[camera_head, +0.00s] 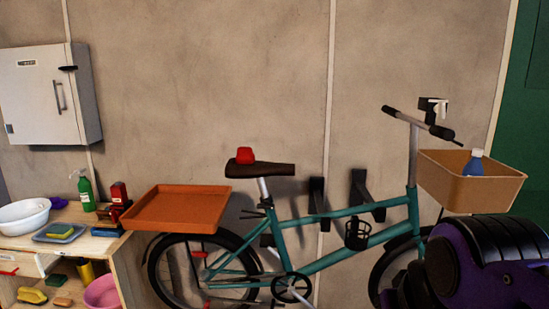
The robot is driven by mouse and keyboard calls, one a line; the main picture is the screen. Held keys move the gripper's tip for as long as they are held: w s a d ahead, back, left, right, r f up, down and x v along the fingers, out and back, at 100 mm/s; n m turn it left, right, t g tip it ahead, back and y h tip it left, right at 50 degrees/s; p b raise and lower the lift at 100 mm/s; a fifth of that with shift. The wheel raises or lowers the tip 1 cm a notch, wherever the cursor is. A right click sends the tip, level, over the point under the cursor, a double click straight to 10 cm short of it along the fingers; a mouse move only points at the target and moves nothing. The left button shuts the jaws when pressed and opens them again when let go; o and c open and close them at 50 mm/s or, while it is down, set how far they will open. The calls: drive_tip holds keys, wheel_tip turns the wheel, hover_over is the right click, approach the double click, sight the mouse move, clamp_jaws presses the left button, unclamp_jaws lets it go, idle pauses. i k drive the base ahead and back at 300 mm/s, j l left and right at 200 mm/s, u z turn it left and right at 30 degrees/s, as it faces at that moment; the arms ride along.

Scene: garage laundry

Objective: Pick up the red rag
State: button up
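A small red lump (245,155) rests on the dark brown saddle (268,171) of a teal bicycle. It may be the red rag, but it is too small for me to tell whether it is cloth. I see no other clear red rag in this view. My gripper does not show. A purple and black part of my arm (480,265) fills the lower right corner and hides part of the front wheel.
An orange tray (178,207) stands left of the saddle. A wooden shelf (100,248) at left holds a white basin (24,214), a green bottle (85,190) and sponges. A tan basket (468,190) with a blue bottle (475,165) is at the handlebar.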

sight(245, 156)
drive_tip(key=i+j+z, duration=0.2)
drive_tip(key=j, duration=0.45)
drive_tip(key=j+z, duration=0.15)
drive_tip(key=j, duration=0.5)
drive_tip(key=k, duration=0.05)
